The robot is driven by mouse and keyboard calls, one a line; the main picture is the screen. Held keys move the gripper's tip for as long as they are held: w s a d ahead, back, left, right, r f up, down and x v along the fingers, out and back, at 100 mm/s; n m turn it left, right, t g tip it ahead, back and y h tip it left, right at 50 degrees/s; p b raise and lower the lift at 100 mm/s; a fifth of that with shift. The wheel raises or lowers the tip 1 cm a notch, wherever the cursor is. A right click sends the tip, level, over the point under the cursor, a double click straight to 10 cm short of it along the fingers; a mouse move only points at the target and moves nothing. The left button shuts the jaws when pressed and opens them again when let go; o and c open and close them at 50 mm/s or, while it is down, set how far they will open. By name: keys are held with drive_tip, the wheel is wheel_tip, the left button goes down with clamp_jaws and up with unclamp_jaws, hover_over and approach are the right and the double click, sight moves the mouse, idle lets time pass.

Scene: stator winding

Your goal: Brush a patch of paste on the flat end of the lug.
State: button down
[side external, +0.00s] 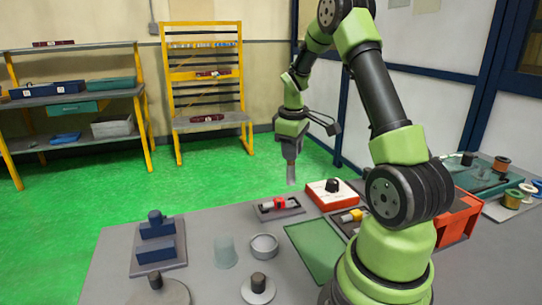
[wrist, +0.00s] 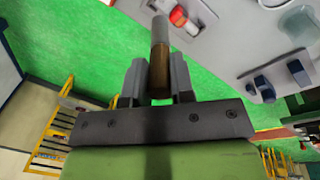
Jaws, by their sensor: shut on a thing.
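My gripper (side external: 291,150) hangs above the far edge of the grey table. It is shut on a brush-like tool, whose pale grey end (side external: 291,174) points down. In the wrist view the brown handle (wrist: 160,72) of this tool stands between the two fingers (wrist: 160,80), with a grey section (wrist: 160,30) beyond it. The tool touches nothing else that I can see. I cannot make out the lug's flat end or any paste.
A blue block fixture (side external: 158,249), clear cup (side external: 225,253), grey round dish (side external: 264,247) and round base with dark knob (side external: 258,287) stand at front left. Spools (side external: 512,198) stand at right.

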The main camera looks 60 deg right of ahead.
sight(292, 174)
drive_tip(key=shift+d+f, duration=0.1)
drive_tip(key=shift+f, duration=2.3)
drive_tip(key=shift+f, duration=0.7)
drive_tip(key=shift+s+r, duration=0.1)
drive_tip(key=shift+s, duration=0.05)
drive_tip(key=shift+w+d, duration=0.1)
drive_tip(key=shift+w, duration=0.1)
drive_tip(key=shift+s+a, duration=0.2)
drive_tip(key=shift+a, duration=0.05)
drive_tip(key=shift+w+d, duration=0.2)
drive_tip(key=shift+d, duration=0.1)
drive_tip(key=shift+a, duration=0.1)
idle(0.3)
drive_tip(key=shift+s+a, duration=0.2)
drive_tip(key=shift+w+d, duration=0.2)
drive_tip(key=shift+d, duration=0.05)
